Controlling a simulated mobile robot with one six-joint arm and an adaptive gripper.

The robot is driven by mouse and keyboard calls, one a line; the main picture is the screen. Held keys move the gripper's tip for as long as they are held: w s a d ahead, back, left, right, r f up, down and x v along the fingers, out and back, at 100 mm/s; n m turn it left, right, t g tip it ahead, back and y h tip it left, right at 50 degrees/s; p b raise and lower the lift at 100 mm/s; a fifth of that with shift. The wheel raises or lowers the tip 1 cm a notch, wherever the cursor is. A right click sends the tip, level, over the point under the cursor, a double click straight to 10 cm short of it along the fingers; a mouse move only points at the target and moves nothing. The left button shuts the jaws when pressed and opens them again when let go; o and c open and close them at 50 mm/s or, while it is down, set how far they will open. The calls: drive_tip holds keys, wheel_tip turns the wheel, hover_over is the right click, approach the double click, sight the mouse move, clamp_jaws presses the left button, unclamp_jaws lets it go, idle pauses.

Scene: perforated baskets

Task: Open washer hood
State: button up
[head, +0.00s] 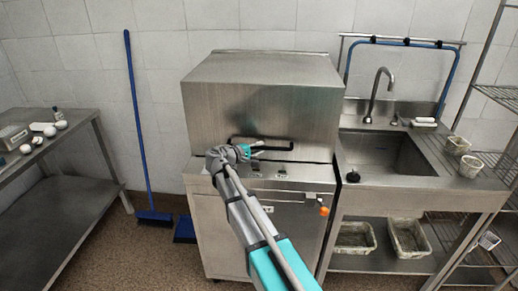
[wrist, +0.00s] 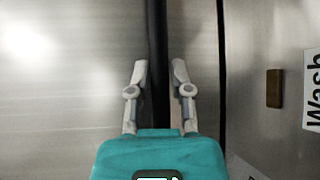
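The washer hood (head: 265,95) is a steel box in the middle of the head view. It is down, with its lower edge close above the washer's base (head: 215,225). A black bar handle (head: 280,140) runs across its lower front; the handle is a dark vertical bar in the wrist view (wrist: 158,45). My gripper (head: 257,152) is at the handle. In the wrist view my gripper (wrist: 160,72) has its fingers apart, one on each side of the bar. A narrow gap shows beside the bar, so the fingers do not look clamped on it.
A sink (head: 385,152) with a tap stands right of the washer, with grey tubs (head: 408,236) below. A wire rack (head: 495,95) is at the far right. A blue broom (head: 140,130) leans on the wall at left, near a steel table (head: 35,155).

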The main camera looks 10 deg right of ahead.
clamp_jaws()
drive_tip(key=shift+r, duration=0.15)
